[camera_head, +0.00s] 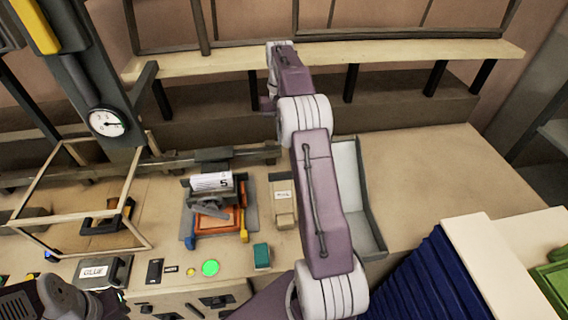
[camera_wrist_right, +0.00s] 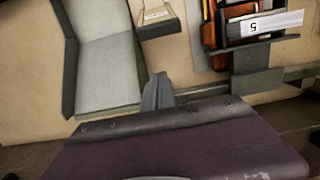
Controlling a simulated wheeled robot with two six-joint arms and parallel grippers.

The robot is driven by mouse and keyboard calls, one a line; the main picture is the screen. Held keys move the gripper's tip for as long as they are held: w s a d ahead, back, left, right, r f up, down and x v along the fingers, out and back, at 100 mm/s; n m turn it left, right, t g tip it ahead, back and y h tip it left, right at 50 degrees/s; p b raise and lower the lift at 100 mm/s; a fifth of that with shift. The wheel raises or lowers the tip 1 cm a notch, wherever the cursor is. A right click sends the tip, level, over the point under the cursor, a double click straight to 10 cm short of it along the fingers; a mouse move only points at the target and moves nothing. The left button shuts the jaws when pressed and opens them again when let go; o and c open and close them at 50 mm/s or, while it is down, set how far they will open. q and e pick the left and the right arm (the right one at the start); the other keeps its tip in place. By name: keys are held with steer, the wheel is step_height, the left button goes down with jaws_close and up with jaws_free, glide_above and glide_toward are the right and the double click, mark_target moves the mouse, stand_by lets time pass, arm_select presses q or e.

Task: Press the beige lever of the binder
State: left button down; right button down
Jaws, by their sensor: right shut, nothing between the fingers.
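The binder (camera_head: 218,218) is an orange and dark device on the counter, with white sheets marked 5 (camera_head: 211,181) on top. It also shows at the upper right of the right wrist view (camera_wrist_right: 217,34). A beige lever-like block with a small label (camera_head: 284,213) stands just right of it; it also shows in the right wrist view (camera_wrist_right: 157,28). My right gripper (camera_wrist_right: 160,82) is shut and empty, apart from the beige block in that view. My left gripper (camera_head: 18,303) is partly in view at the lower left; its fingers are unclear.
A grey tray (camera_head: 371,236) lies right of the beige block, partly behind my right arm. A green button (camera_head: 210,268), a teal block (camera_head: 262,256) and a box labelled GLUE (camera_head: 95,271) are near the front edge. Blue folders (camera_head: 430,275) stand at right. The counter's far right is clear.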

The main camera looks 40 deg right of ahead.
steer(key=s+a+f+p, duration=0.2)
steer(key=s+f+p, duration=0.1)
steer(key=f, duration=0.5)
steer(key=shift+s+a, duration=0.35)
steer(key=shift+s, duration=0.15)
steer(key=shift+w+d+f, duration=0.1)
steer(key=shift+d+f, duration=0.05)
